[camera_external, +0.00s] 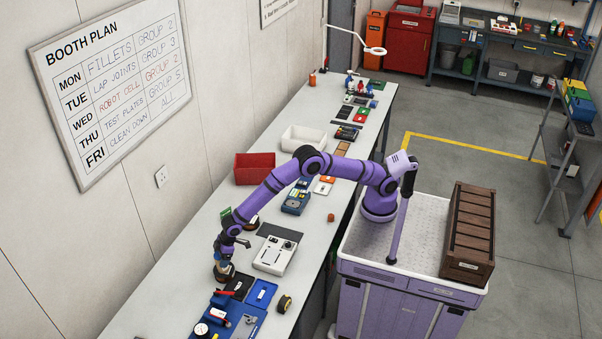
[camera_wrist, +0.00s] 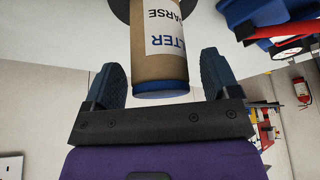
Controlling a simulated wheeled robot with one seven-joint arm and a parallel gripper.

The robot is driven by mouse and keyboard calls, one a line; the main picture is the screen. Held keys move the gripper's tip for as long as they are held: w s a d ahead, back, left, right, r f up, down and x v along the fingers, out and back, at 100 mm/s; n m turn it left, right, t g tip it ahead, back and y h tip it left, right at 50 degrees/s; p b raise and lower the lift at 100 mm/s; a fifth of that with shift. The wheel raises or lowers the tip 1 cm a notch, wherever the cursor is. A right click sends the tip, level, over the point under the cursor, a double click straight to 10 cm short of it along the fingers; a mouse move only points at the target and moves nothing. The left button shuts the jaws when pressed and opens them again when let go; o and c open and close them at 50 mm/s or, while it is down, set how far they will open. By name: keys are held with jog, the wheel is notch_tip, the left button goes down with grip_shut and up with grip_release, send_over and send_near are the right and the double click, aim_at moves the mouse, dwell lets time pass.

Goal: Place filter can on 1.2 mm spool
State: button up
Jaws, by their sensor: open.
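The filter can (camera_wrist: 158,48) is a tan cylinder with blue ends and a white label reading partly "LTER" and "ARSE". It is between the fingers of my gripper (camera_wrist: 160,70), which are open with a narrow gap on each side of it. A dark round disc (camera_wrist: 118,10) shows at the can's far end, apparently the spool under it; its size marking cannot be read. In the external view my gripper (camera_external: 225,254) is low over the near part of the bench, around the small can, with a dark round base (camera_external: 222,274) beneath. Contact between can and disc looks likely.
A grey-white box device (camera_external: 275,256) stands right of my gripper. Blue trays (camera_external: 261,293), a blue mat with a gauge (camera_external: 201,329) and a yellow-black roll (camera_external: 284,304) lie nearby. A red bin (camera_external: 254,168) and a white bin (camera_external: 303,138) stand farther back along the wall.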

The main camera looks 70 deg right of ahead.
jog(key=v, duration=1.1)
jog(key=shift+d+r, duration=0.15)
jog(key=shift+r, duration=0.15)
jog(key=shift+s, duration=0.1)
